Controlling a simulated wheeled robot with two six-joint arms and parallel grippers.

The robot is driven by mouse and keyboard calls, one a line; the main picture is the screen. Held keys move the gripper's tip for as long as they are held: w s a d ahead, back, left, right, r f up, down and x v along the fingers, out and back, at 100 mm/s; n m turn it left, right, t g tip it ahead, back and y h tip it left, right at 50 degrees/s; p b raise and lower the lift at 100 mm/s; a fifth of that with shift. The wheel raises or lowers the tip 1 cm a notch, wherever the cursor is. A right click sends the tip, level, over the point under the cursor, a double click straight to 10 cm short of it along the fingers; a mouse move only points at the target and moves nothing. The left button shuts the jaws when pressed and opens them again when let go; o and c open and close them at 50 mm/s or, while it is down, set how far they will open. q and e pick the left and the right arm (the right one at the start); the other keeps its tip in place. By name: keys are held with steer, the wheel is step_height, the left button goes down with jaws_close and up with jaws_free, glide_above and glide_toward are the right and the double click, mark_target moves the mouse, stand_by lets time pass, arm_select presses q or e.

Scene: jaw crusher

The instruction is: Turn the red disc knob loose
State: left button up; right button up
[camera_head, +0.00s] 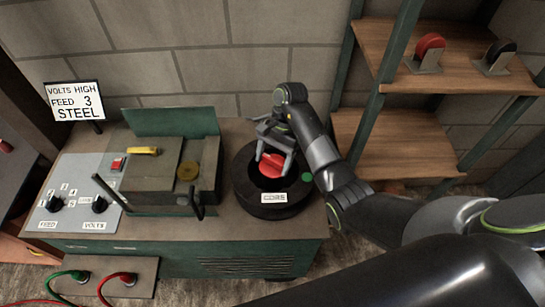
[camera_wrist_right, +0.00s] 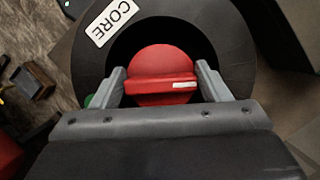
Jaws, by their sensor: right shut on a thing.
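The red disc knob (camera_head: 270,164) sits inside the round black housing (camera_head: 263,212), which carries a white label reading CORE. In the right wrist view the knob (camera_wrist_right: 163,66) has a raised bar across it with a small white mark. My right gripper (camera_head: 272,152) reaches down over the housing from above. Its two fingers stand on either side of the knob's bar and are shut on it, as the right wrist view (camera_wrist_right: 162,85) shows. The lower part of the knob is hidden by the gripper. My left gripper is not in view.
Left of the housing is a green-sided machine (camera_head: 160,160) with upright dark levers. A control panel (camera_head: 75,190) with black knobs is at far left, below a sign (camera_head: 75,101) reading VOLTS HIGH, FEED 3, STEEL. A wooden shelf (camera_head: 455,75) holds a red and a black disc.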

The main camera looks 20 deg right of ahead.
steer(key=shift+s+d+n+g+h+p, duration=0.15)
steer(key=shift+n+g+h+p, duration=0.2)
steer(key=shift+n+p, duration=0.7)
steer(key=shift+f+n, duration=0.15)
steer(key=shift+n, duration=0.6)
steer(key=o, duration=0.7)
steer(key=shift+d, duration=0.1)
steer(key=o, duration=0.3)
steer(key=shift+o, duration=0.2)
steer(key=shift+b, duration=0.3)
